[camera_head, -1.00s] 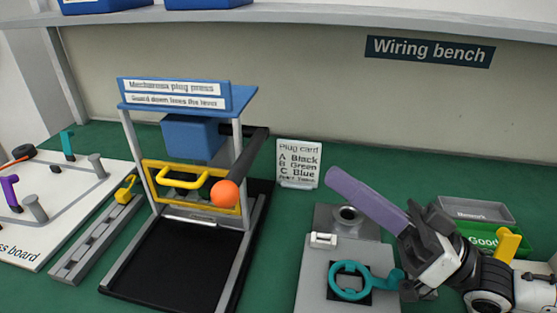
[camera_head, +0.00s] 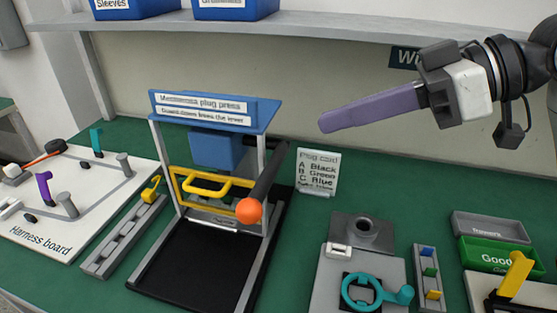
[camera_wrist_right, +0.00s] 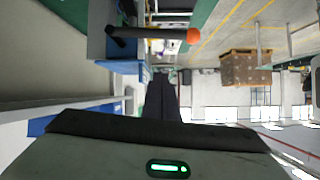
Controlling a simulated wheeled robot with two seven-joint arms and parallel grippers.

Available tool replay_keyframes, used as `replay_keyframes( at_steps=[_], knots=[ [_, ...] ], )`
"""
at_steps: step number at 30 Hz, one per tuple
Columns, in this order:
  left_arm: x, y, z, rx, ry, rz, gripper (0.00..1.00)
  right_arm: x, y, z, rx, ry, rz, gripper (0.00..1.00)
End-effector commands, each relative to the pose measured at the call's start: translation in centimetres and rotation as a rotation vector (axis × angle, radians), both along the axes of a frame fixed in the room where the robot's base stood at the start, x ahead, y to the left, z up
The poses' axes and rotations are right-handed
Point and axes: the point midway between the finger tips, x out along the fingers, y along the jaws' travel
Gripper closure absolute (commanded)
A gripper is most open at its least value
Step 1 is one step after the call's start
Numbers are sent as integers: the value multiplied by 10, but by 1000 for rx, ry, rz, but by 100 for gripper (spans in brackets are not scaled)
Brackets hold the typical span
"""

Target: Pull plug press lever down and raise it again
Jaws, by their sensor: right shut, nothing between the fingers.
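The plug press (camera_head: 215,110) is a blue-topped frame on a black base. Its lever is a dark bar (camera_head: 270,172) ending in an orange ball (camera_head: 248,210), which hangs in front of the press's right side. The lever's orange ball also shows in the right wrist view (camera_wrist_right: 194,36). A yellow guard (camera_head: 205,187) with a handle spans the press front below the blue block (camera_head: 215,150). My right gripper (camera_head: 325,122), with long purple fingers, is shut and empty. It is raised to the upper right of the lever, apart from it. My left gripper is out of view.
A plug card (camera_head: 317,171) stands right of the press. A grey fixture with a teal ring handle (camera_head: 362,291) and a green Good bin (camera_head: 487,255) are further right. The harness board (camera_head: 90,195) lies left. A shelf (camera_head: 330,27) with blue bins runs above.

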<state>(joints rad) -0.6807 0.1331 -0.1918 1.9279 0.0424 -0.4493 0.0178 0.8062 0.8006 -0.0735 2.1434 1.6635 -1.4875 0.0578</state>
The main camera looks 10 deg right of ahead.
Motion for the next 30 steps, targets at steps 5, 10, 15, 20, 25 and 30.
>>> replay_keyframes(
  at_steps=[5,10,15,20,25,30],
  knots=[
    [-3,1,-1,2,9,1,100,-22,-2,9,-98,-10,94,100],
    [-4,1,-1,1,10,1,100,-21,7,0,-111,-5,106,100],
    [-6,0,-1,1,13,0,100,-10,32,-17,-109,-3,107,100],
    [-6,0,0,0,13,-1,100,2,59,-37,-108,-4,106,100],
    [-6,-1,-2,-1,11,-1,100,10,76,-62,-108,0,102,100],
    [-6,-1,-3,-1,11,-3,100,10,80,-81,-109,-3,99,100]
  ],
)
